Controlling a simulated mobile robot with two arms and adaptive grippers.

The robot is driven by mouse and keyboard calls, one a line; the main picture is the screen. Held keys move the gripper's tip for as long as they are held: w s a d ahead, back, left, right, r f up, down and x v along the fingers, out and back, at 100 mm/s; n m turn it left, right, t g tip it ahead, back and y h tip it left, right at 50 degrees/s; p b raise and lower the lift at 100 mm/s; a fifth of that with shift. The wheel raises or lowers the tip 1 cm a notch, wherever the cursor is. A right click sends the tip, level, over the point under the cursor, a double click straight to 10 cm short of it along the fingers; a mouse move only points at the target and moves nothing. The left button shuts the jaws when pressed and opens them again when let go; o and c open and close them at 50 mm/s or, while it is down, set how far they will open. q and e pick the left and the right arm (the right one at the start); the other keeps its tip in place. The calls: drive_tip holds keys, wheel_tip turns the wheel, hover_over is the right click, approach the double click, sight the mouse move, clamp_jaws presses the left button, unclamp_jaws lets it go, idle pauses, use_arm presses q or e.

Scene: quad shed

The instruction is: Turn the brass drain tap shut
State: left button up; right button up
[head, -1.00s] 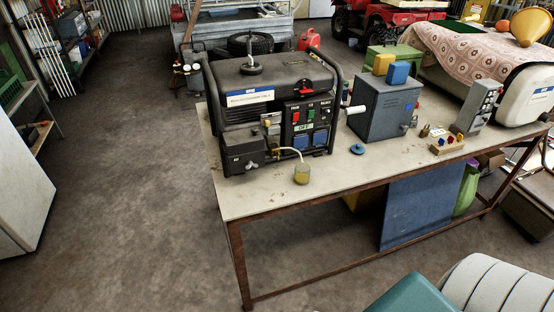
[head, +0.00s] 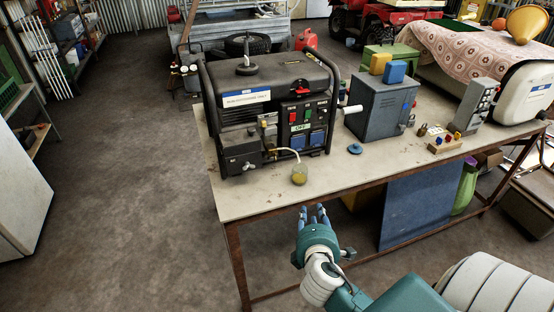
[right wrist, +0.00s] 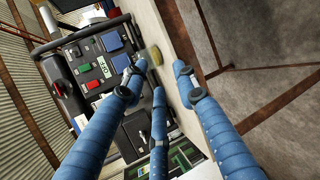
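A dark generator (head: 268,100) stands on the workbench, with a small brass-coloured fitting (head: 268,121) low on its front. The tap's handle is too small to make out. A pale tube runs from that area into a small glass jar (head: 299,176) of yellow liquid on the bench. My right gripper (head: 312,214) is in front of the bench's near edge, apart from the generator, its blue fingers spread and empty. In the right wrist view the open gripper (right wrist: 158,78) points towards the generator's panel (right wrist: 103,62), with the jar (right wrist: 152,55) partly behind the fingers. My left gripper is out of view.
The bench top (head: 260,195) is clear left and right of the jar. A blue disc (head: 355,149), a grey metal box (head: 381,105) and a small wooden block with coloured knobs (head: 445,146) stand to the right. Open floor lies left.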

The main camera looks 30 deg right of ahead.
drive_tip(key=w+d+r+n+t, duration=0.2)
drive_tip(key=w+r+n+t, duration=0.25)
drive_tip(key=w+n, duration=0.35)
drive_tip(key=n+t+y, duration=0.2)
drive_tip(key=n+y, duration=0.2)
drive_tip(key=n, duration=0.8)
approach(275, 155)
drive_tip(key=x, duration=0.9)
drive_tip(key=shift+d+f, duration=0.15)
drive_tip(key=shift+f, duration=0.25)
drive_tip(key=shift+s, duration=0.1)
clamp_jaws()
